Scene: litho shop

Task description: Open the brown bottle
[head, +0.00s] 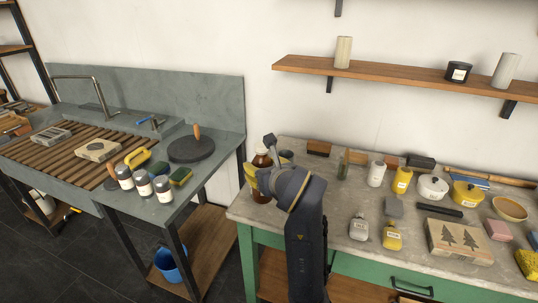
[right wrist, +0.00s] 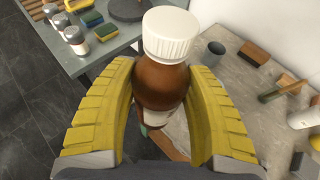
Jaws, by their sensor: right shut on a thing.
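The brown bottle (head: 262,160) is upright at the left end of the green-framed bench, partly hidden by my right gripper (head: 256,175). In the right wrist view, the brown bottle (right wrist: 160,88) sits between the two yellow finger pads of my right gripper (right wrist: 162,95), which is shut on its body. The ribbed white cap (right wrist: 171,36) is on the bottle's neck, above the fingers. A pale label shows lower on the bottle. I cannot tell whether its base touches the benchtop. My left gripper is not in view.
A small dark cup (right wrist: 214,54) stands close to the bottle. Several bottles, pots and blocks crowd the benchtop (head: 330,215) to the right. A grey sink table (head: 215,125) with jars (head: 144,184) stands left across a gap. A shelf (head: 410,81) hangs above.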

